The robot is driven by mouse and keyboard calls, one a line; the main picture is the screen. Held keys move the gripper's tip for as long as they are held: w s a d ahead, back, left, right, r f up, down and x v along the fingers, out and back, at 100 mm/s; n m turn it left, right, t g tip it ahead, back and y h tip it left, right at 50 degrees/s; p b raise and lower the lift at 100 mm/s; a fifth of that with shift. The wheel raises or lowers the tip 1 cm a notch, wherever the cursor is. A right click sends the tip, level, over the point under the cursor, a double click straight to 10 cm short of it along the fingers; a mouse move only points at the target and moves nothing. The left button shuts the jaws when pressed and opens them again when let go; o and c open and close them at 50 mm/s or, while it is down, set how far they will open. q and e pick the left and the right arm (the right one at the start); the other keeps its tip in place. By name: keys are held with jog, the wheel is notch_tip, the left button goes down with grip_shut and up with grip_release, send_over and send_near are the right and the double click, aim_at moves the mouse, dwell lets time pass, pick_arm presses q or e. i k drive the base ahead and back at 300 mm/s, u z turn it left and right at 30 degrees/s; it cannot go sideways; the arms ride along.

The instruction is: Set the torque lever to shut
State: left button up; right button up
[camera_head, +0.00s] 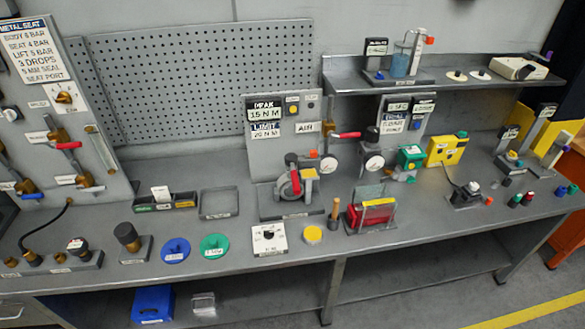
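A panel (278,113) reading PEAK 15 N M and LIMIT 20 N M stands upright at the middle of the bench. Below it, a grey device (293,196) with a red rounded part and a yellowish block sits on a base. A red-handled lever (346,135) sticks out roughly level to the right of the panel. A white box (268,239) with a black knob sits in front; its markings are too small to read. I cannot tell from labels which part is the torque lever or how it is set. Neither of my grippers is in view.
A valve board (69,100) stands at the left. A red item in a clear guard (371,212) and a wooden-handled tool (333,213) are right of the white box. Blue (175,250) and green (214,246) discs lie left. The bench front edge is partly clear.

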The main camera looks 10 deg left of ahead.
aim_at(291, 158)
jog(key=z, duration=0.45)
jog(key=k, duration=0.55)
jog(key=z, duration=0.5)
jog(key=i, duration=1.05)
jog(key=u, duration=1)
